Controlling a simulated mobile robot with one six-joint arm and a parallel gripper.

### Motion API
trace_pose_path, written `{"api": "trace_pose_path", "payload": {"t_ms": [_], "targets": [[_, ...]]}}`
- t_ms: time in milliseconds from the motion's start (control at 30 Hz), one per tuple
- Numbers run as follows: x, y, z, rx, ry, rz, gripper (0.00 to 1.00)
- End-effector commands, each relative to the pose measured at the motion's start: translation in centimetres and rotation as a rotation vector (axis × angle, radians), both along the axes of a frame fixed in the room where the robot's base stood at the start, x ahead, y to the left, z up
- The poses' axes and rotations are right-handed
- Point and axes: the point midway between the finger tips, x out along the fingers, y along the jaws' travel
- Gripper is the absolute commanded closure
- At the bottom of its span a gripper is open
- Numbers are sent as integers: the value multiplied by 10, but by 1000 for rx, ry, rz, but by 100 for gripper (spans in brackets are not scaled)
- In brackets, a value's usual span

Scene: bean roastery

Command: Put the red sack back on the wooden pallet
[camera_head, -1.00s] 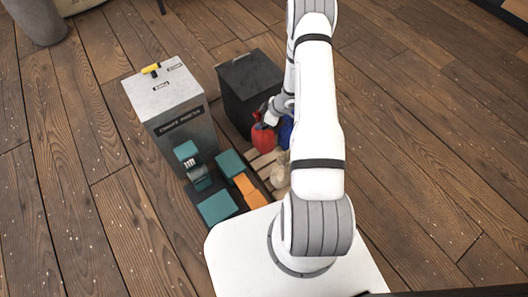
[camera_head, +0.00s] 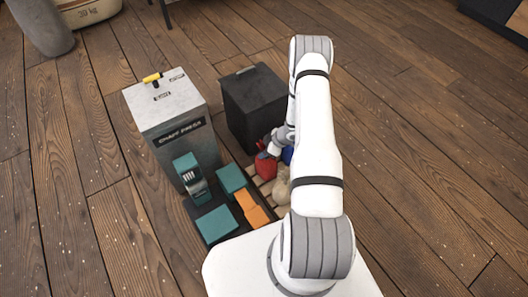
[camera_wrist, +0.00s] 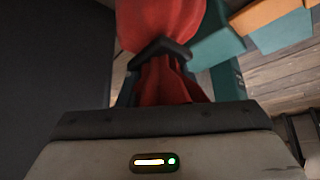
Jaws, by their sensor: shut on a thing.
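The red sack (camera_head: 265,166) is in the head view, at the far left part of the wooden pallet (camera_head: 262,189). My gripper (camera_head: 268,150) is shut on its gathered top. In the wrist view the red sack (camera_wrist: 165,85) hangs from the dark fingers (camera_wrist: 160,50), its body bulging beyond them. I cannot tell whether its underside touches the pallet. A beige sack (camera_head: 281,187) and a blue sack (camera_head: 287,155) stand beside it, both partly hidden by my arm.
A black bin (camera_head: 254,105) stands just behind the red sack. A grey cabinet (camera_head: 168,125) with a yellow handle is to the left. A dark tray (camera_head: 205,213) with teal and orange blocks lies at the pallet's left. Open wooden floor is at the right.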

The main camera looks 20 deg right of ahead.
Motion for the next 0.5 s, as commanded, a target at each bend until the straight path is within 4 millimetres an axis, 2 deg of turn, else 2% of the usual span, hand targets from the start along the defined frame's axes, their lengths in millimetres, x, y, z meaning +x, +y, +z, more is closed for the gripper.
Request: {"api": "trace_pose_path", "payload": {"t_ms": [300, 333, 500], "targets": [[1, -1, -1, 1, -3, -1, 100], [0, -1, -2, 0, -1, -1, 67], [0, -1, -1, 0, 0, -1, 53]]}}
